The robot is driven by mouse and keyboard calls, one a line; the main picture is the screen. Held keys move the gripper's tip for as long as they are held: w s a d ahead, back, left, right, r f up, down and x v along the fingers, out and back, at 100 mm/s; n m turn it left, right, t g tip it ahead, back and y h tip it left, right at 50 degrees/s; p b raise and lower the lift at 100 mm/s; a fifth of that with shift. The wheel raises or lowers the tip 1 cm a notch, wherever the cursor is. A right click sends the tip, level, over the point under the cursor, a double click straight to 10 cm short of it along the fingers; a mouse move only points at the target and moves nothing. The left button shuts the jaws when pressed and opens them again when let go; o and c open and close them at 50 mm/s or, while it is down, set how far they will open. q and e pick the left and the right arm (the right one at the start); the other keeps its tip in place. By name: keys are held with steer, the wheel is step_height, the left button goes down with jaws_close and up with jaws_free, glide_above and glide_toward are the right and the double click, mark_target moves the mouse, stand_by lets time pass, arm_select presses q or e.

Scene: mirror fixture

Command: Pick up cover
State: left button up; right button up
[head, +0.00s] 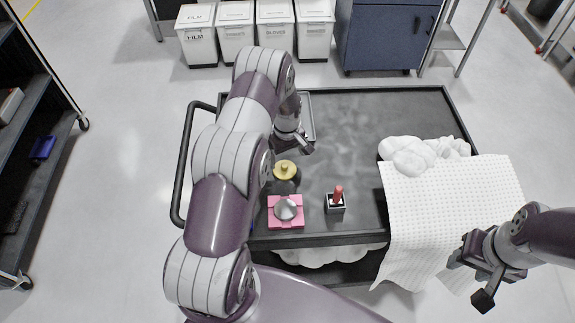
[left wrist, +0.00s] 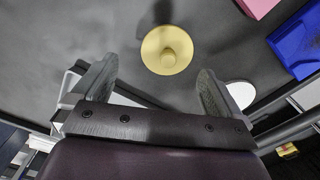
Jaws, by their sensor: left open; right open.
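A round gold cover with a small knob (head: 286,168) sits on top of a dark rounded thing on the cart, behind the pink box. In the left wrist view the cover (left wrist: 166,60) lies ahead of the fingers, roughly centred between them and apart from both. My left gripper (head: 306,146) is open and empty, behind the cover and slightly to its right in the head view. Its two fingers (left wrist: 157,72) show spread in the left wrist view. My right gripper (head: 468,274) is open and empty at the lower right, beside the white cloth.
White lumpy objects (head: 425,152) and a white dotted cloth (head: 445,205) cover the right side. The cart's middle is clear.

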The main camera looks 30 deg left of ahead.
mark_target(284, 165)
arm_select(q)
steer(key=f, duration=0.2)
steer(key=s+f+p, duration=0.1)
steer(key=f, duration=0.1)
steer(key=shift+s+a+p, duration=0.1)
steer(key=shift+a+p, duration=0.1)
steer(key=shift+p, duration=0.1)
steer(key=shift+a+f, duration=0.1)
steer(key=shift+f, duration=0.05)
steer(key=shift+w, duration=0.2)
steer(key=shift+c, duration=0.9)
steer(key=shift+d, duration=0.2)
steer(key=c, duration=0.7)
steer(key=shift+s+a, duration=0.1)
steer(key=shift+c, duration=0.3)
arm_select(e)
steer(key=r, duration=0.2)
steer(key=shift+s+a+r, duration=0.25)
steer(key=shift+r, duration=0.05)
steer(key=shift+f, duration=0.1)
